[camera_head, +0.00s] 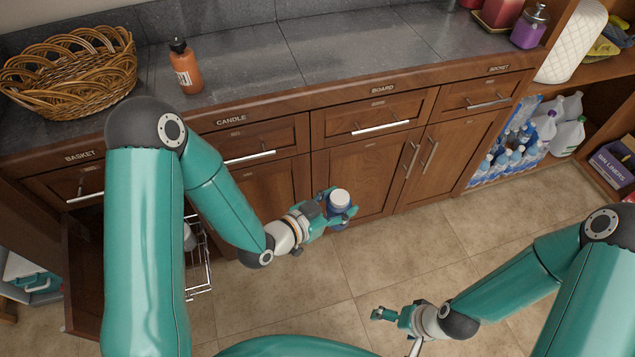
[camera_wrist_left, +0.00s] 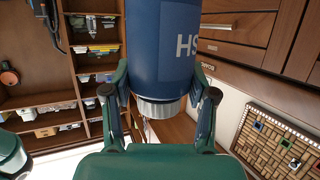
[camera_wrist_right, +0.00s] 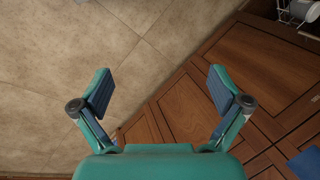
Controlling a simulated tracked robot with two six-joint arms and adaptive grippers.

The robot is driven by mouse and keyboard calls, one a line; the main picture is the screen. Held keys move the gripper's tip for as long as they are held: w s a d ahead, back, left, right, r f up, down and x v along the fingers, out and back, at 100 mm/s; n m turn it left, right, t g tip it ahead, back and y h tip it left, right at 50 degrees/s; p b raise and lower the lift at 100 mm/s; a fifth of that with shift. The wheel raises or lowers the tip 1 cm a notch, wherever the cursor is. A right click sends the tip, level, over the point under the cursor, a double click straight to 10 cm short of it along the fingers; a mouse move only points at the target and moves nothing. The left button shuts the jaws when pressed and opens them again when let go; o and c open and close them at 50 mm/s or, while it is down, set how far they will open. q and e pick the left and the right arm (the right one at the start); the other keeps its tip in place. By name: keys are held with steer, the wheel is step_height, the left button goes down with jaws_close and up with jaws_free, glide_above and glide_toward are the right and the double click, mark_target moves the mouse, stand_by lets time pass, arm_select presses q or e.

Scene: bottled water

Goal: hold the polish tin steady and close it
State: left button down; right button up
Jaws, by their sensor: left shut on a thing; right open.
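The polish tin (camera_head: 337,212) is a blue cylinder with a pale round top, held out in front of the cupboard doors. My left gripper (camera_head: 338,207) is shut around it. In the left wrist view the blue body (camera_wrist_left: 172,45) shows part of its lettering, "HS", with a ridged silver band (camera_wrist_left: 160,108) at its lower end. I cannot tell whether the lid is fully closed. My right gripper (camera_head: 376,314) is open and empty, low over the floor and apart from the tin. Its two fingers (camera_wrist_right: 160,92) are spread in the right wrist view.
A wicker basket (camera_head: 70,75) and an orange bottle (camera_head: 186,68) stand on the counter (camera_head: 300,45). A wire rack (camera_head: 198,255) sticks out low at the left. Water bottles (camera_head: 515,152) stand at the right. The tiled floor between the grippers is clear.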

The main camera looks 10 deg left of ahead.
arm_select(q)
steer(key=shift+s+d+f+m+g+h, duration=0.1)
steer(key=shift+s+d+m+g+h, duration=0.15)
steer(key=shift+d, duration=0.3)
steer(key=shift+s+d+m+g+h, duration=0.15)
steer(key=shift+s+d+m+h, duration=0.15)
steer(key=shift+d, duration=0.2)
